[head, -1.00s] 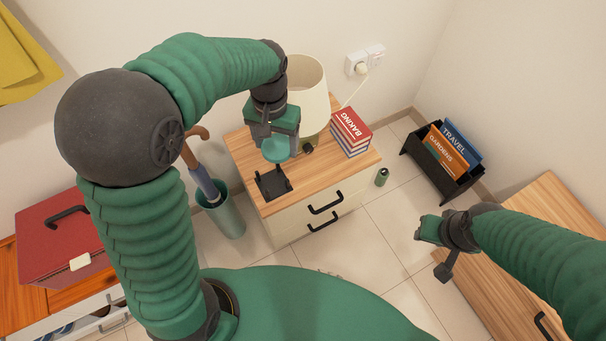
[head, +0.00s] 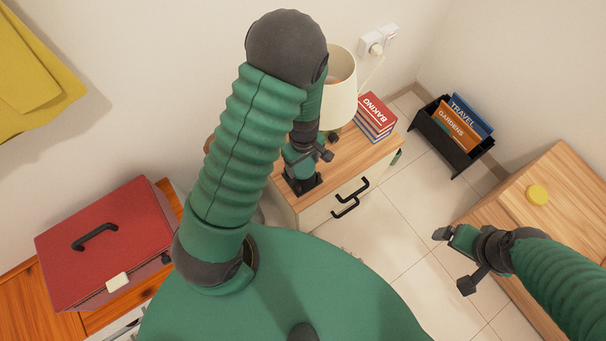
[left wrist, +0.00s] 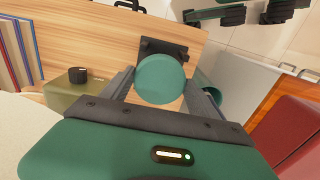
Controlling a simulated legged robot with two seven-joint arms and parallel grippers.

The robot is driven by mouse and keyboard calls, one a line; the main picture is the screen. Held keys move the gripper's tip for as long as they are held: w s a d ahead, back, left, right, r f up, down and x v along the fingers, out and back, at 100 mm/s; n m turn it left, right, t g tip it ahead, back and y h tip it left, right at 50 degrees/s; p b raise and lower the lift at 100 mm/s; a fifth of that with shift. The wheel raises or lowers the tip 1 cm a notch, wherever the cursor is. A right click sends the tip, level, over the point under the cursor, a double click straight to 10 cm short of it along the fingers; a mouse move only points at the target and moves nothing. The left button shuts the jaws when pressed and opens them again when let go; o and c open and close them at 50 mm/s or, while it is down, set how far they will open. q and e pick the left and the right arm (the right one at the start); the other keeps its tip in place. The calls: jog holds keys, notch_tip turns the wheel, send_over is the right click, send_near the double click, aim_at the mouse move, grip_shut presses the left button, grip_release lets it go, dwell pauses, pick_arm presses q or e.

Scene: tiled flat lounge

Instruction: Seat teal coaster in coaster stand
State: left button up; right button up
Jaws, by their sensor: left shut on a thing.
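The teal coaster (left wrist: 160,78) is a round disc held between the two fingers of my left gripper (left wrist: 164,88). The black coaster stand (left wrist: 172,50) shows partly behind the coaster in the left wrist view. In the head view the stand (head: 303,184) is on the wooden top of a small cabinet, with my left gripper (head: 302,166) just above it. My arm and gripper hide much of the coaster there, and I cannot tell whether it touches the stand. My right gripper (head: 452,238) is over the floor at the right, its jaws unclear.
A lamp (head: 341,92) and a stack of books (head: 375,117) stand behind my left gripper on the cabinet. A black rack with books (head: 452,140) is on the floor. A red box (head: 105,240) is at left.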

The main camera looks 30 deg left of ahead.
aim_at(302, 173)
pick_arm(q)
jog(key=f, duration=0.2)
jog(key=f+b, duration=0.1)
jog(key=f, duration=0.2)
jog(key=f+b, duration=0.1)
jog(key=f, duration=0.1)
jog(key=shift+a+f, duration=0.35)
jog(key=shift+w, duration=0.1)
jog(key=shift+c, duration=0.7)
jog(key=shift+d, duration=0.15)
jog(key=o, duration=1.3)
jog(key=shift+o, duration=1)
